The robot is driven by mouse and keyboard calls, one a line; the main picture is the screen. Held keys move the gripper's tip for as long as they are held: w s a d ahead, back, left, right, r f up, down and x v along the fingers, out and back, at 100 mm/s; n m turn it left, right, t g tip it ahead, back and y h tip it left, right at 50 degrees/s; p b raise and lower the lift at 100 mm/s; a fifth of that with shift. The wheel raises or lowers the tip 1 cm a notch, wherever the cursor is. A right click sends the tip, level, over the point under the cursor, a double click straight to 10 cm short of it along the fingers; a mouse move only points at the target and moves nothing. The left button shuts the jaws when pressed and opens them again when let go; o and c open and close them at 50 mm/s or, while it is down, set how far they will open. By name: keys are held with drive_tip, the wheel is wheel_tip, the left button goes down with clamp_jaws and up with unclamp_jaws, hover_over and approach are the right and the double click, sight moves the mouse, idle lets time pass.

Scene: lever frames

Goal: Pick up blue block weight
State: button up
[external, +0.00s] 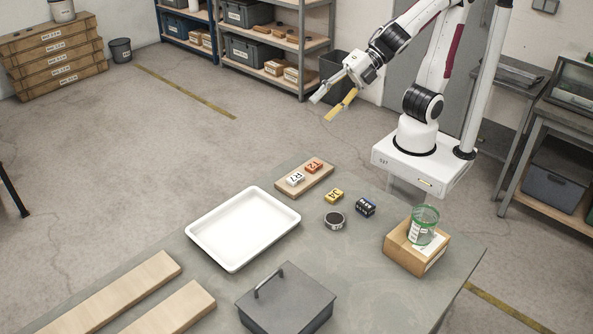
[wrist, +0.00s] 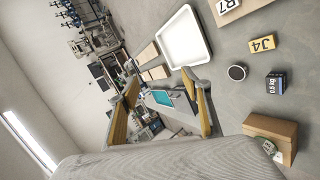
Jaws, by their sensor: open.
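The blue block weight (external: 366,207) is a small dark blue block with a pale label, on the grey table right of the yellow block. In the wrist view the blue block weight (wrist: 275,84) shows a "0.5 kg" label at the right. My gripper (external: 334,104) is raised well above and behind the table, far from the block. Its fingers are spread, open and empty. In the wrist view my gripper (wrist: 165,118) shows yellow inner pads apart with nothing between them.
A yellow block (external: 334,196) and a round dark tin (external: 334,220) lie close left of the weight. A white tray (external: 211,231), a wooden board (external: 321,185) with two blocks, and a grey lidded box (external: 286,305) are nearby.

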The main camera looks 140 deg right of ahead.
drive_tip(key=w+a+f+n+t+y, duration=0.1)
drive_tip(key=w+a+f+n+y, duration=0.15)
drive_tip(key=w+n, duration=0.5)
drive_tip(key=w+a+f+n+t+y, duration=0.1)
drive_tip(key=w+a+n+y, duration=0.3)
drive_tip(key=n, duration=0.6)
drive_tip(key=s+a+f+n+g+y, duration=0.2)
drive_tip(key=a+f+n+g+y, duration=0.35)
drive_tip(key=f+n, duration=0.75)
drive_tip(key=s+f+n+g+y, duration=0.1)
drive_tip(key=s+n+g, duration=0.1)
drive_tip(key=s+n, duration=0.1)
drive_tip(key=s+f+n+g+y, duration=0.1)
drive_tip(key=s+n+g, duration=0.1)
drive_tip(key=s+n, duration=0.1)
drive_tip(key=s+a+f+n+g+y, duration=0.1)
drive_tip(key=s+f+n+g, duration=0.1)
drive_tip(key=s+n, duration=0.1)
drive_tip(key=shift+s+g+y, duration=0.35)
drive_tip(key=shift+s+y, duration=0.05)
drive_tip(key=shift+s, duration=0.45)
drive_tip(key=shift+s+d+n, duration=0.1)
drive_tip(key=shift+s+n, duration=0.3)
drive_tip(key=shift+n, duration=0.05)
